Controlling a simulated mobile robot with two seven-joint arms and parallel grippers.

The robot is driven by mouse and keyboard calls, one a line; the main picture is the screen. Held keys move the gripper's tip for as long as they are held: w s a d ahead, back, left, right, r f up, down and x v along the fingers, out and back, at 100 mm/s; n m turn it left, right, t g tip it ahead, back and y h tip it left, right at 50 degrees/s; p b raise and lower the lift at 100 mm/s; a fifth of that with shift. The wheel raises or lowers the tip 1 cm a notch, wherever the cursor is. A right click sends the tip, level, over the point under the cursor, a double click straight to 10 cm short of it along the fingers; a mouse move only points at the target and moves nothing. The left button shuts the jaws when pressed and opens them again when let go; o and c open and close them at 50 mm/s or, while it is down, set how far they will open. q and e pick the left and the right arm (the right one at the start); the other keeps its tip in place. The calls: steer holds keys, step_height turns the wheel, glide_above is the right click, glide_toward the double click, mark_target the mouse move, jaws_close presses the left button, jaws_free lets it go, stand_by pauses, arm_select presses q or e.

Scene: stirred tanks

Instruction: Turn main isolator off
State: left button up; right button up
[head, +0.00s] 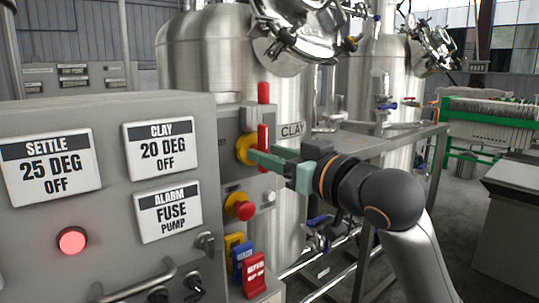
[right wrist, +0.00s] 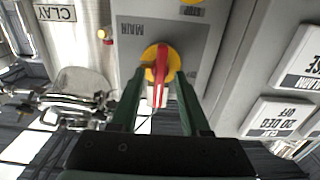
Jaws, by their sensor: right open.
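The main isolator is a red handle (head: 264,147) on a yellow disc (head: 243,150), on the side face of the grey control box. In the right wrist view the red handle (right wrist: 160,78) stands upright across the yellow disc (right wrist: 149,56), beside an upside-down MAIN label (right wrist: 136,28). My right gripper (head: 256,157) is open at the isolator. In the right wrist view its green fingers (right wrist: 160,82) lie one on each side of the handle, with gaps showing; contact cannot be told. My left gripper is not in view.
Below the isolator are a red push button (head: 243,207) on yellow and several coloured tags (head: 253,275). A red lamp (head: 263,93) tops the box. The grey front panel (head: 105,112) bears signs, a lit red lamp (head: 72,240) and a handle bar. Steel tanks (head: 205,60) stand behind.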

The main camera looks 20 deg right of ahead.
steer(key=shift+w+a, duration=0.1)
steer(key=shift+w, duration=0.15)
jaws_close()
stand_by(0.4)
